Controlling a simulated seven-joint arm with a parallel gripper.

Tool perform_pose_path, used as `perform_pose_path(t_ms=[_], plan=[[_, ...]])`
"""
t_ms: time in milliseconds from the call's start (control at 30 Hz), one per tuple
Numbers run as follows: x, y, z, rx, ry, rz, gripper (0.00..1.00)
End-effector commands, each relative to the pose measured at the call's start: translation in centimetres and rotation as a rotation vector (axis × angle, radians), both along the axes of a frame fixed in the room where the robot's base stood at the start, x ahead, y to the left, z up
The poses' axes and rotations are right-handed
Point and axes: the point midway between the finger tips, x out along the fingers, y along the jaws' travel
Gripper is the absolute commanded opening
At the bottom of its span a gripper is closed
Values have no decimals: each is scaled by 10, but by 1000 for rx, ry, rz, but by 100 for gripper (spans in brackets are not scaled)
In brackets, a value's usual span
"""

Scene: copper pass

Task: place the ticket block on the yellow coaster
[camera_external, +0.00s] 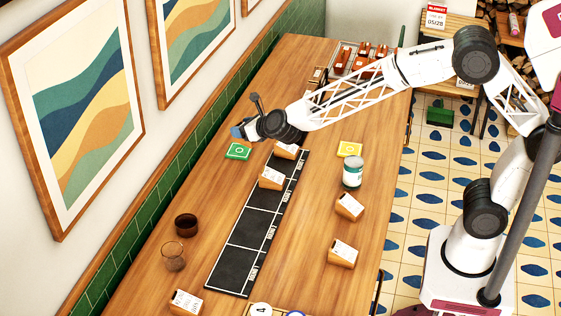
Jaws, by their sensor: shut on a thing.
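The yellow coaster (349,149) lies flat on the table, right of the black strip, with nothing on it. Wooden ticket blocks with white faces stand about: two on the strip (271,178) (287,150), two to its right (349,207) (342,253), and one at the front left (186,302). I cannot tell which one the task means. My gripper (241,131) is over the table's left side, above and near a green coaster (238,151), left of the yellow one. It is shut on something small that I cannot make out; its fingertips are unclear.
A green-and-white can (352,172) stands just in front of the yellow coaster. The black marked strip (245,235) runs down the table. A dark cup (186,225) and a clear glass (173,256) stand at left. A tray of items (345,59) is at the back.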

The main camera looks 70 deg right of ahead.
Motion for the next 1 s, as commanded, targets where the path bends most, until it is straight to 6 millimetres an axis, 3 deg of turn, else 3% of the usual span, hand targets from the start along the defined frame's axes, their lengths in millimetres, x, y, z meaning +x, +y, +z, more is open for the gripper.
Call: perform_pose_path(t_ms=[200, 500, 800, 1000], plan=[[-63, -53, -1, -1, 0, -230, 31], [-162, -111, -13, -1, 0, -541, 31], [-269, -150, -30, -1, 0, -828, 31], [-343, -166, -42, -1, 0, -1006, 31]])
